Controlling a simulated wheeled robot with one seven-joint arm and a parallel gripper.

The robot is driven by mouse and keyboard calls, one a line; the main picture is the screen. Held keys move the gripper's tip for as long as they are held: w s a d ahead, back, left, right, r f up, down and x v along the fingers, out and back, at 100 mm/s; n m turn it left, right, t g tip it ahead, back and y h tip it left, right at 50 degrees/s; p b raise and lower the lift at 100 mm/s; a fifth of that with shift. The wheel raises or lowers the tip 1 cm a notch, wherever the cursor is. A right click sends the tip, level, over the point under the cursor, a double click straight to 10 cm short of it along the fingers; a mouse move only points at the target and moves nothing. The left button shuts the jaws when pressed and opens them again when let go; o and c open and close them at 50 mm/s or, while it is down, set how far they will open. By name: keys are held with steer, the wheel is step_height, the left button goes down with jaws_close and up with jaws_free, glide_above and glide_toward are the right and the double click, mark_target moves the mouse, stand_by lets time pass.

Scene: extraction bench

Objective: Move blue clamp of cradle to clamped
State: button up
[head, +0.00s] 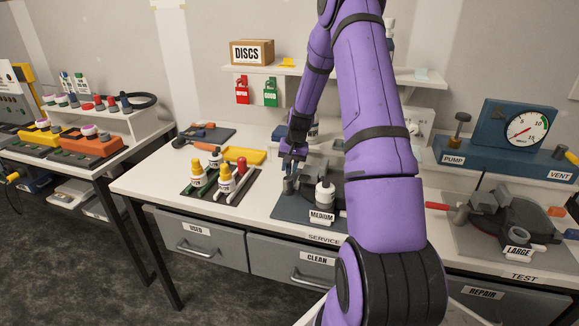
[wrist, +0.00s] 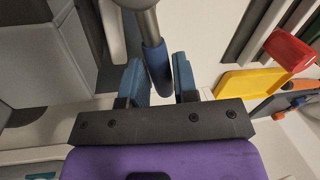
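The cradle labelled MEDIUM (head: 321,217) sits on a grey plate on the bench, with its right side partly hidden by my arm. My gripper (head: 290,164) points down just over the left part of this cradle, beside a grey post (head: 289,185). In the wrist view, the blue-sleeved end of a grey rod (wrist: 155,66), which looks like the blue clamp's handle, lies between the two blue-grey fingers of my gripper (wrist: 160,82). The fingers stand apart on either side of it. I cannot tell whether both touch it. The clamp's far end is hidden.
A dark tray with bottles (head: 199,176) and a yellow tray (head: 244,155) stand left of the cradle. A LARGE cradle (head: 518,252) and a pump with a gauge (head: 527,129) stand at the right. A shelf (head: 275,69) with a DISCS box runs behind.

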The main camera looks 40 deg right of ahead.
jaws_close()
steer(key=a+n, duration=0.1)
steer(key=n, duration=0.1)
steer(key=w+a+n, duration=0.1)
steer(key=n, duration=0.1)
steer(key=shift+w+g, duration=0.3)
steer(key=a+n, duration=0.2)
steer(key=n, duration=0.1)
steer(key=shift+w+a+n+g+y, duration=0.25)
steer(key=shift+w+n+g+y, duration=0.05)
steer(key=shift+w+g, duration=0.1)
steer(key=a+n, duration=0.2)
steer(key=n, duration=0.1)
steer(key=shift+s+a+n+g, duration=0.1)
steer(key=shift+n+g, duration=0.2)
steer(key=shift+s+a+n+g, duration=0.2)
steer(key=shift+a+n, duration=0.4)
steer(key=shift+n, duration=0.35)
steer(key=shift+s+a+n+g, duration=0.2)
steer(key=shift+a+n, duration=0.35)
steer(key=shift+n, duration=0.4)
